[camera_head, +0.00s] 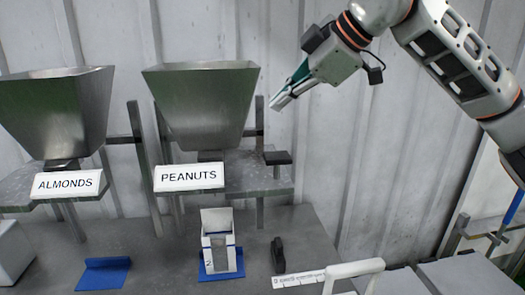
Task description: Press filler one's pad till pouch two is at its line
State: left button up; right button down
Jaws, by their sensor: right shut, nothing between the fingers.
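Two metal hopper fillers stand against the wall: one labelled ALMONDS (52,115) at left and one labelled PEANUTS (203,110) in the middle. No filler number is readable. A dark flat pad (277,157) sticks out at the right of the peanuts filler's shelf. My left gripper is out of view.
The pouch stands on a blue holder (221,277); another blue holder (103,274) lies empty at left. A small black upright piece (278,255), a white lettered strip (299,279) and a white handle (352,268) are right of the pouch. A white box (12,253) is at far left.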

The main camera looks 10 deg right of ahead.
jog(key=shift+w+r, duration=0.1)
jog(key=shift+w, duration=0.05)
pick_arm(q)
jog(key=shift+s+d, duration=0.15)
pick_arm(e)
jog(key=b, duration=0.3)
send_over(280, 156)
notch_tip(280, 156, down, 7)
jog(key=shift+a+f, duration=0.1)
jog(key=shift+f, duration=0.4)
jog(key=shift+f+b, duration=0.35)
jog(key=shift+b, duration=0.15)
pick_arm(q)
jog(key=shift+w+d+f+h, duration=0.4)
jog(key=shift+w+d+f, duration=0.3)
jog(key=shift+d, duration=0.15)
